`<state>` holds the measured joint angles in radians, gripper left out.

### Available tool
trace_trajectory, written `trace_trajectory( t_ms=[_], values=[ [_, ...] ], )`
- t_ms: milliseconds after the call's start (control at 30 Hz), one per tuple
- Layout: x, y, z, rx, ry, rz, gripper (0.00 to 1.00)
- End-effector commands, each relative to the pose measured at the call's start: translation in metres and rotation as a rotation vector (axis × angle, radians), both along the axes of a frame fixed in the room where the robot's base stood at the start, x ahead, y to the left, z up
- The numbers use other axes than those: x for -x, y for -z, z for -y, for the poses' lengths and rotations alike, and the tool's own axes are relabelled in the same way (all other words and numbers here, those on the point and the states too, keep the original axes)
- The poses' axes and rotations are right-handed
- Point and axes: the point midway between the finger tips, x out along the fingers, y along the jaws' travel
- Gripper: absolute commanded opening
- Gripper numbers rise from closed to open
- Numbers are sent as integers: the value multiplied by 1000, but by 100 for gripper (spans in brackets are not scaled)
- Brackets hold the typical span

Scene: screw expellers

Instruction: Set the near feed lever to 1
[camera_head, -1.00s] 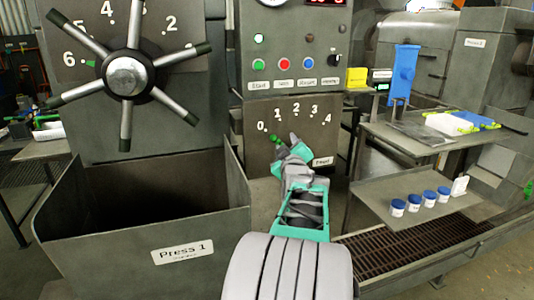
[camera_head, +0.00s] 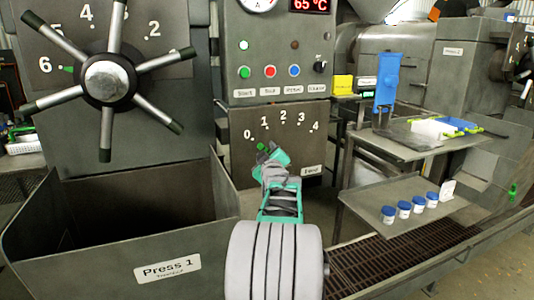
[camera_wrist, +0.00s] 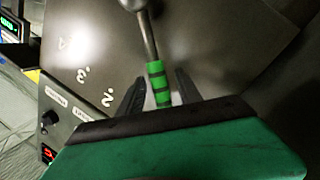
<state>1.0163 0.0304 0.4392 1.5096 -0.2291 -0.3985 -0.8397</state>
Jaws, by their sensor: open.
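The near feed lever panel (camera_head: 300,145), marked 0 to 4, is below the buttons in the head view. My gripper (camera_head: 266,152) is in front of its left part, below the 0 and 1 marks, and hides most of the lever. In the wrist view the feed lever (camera_wrist: 157,78) has a metal rod and a green grip with dark bands. The grip's end lies between the two dark fingers of my gripper (camera_wrist: 158,98). The fingers are open, with a visible gap on each side of the grip. Which number the lever points to I cannot tell.
A spoked handwheel (camera_head: 107,83) and an open bin labelled Press 1 (camera_head: 168,268) are at the left. A shelf (camera_head: 350,205) with several blue-lidded jars stands at the right, below another shelf (camera_head: 425,150). A floor grate (camera_head: 400,262) runs at lower right.

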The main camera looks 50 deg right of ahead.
Motion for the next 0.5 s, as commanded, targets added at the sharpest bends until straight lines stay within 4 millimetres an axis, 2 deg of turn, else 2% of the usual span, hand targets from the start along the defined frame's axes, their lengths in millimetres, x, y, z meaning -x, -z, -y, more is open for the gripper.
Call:
trace_trajectory(
  t_ms=[67, 500],
  values=[
    [0, 0, 0, 0, 0, 0, 41],
    [1, 0, 0, 0, 1, 0, 5]
  ],
)
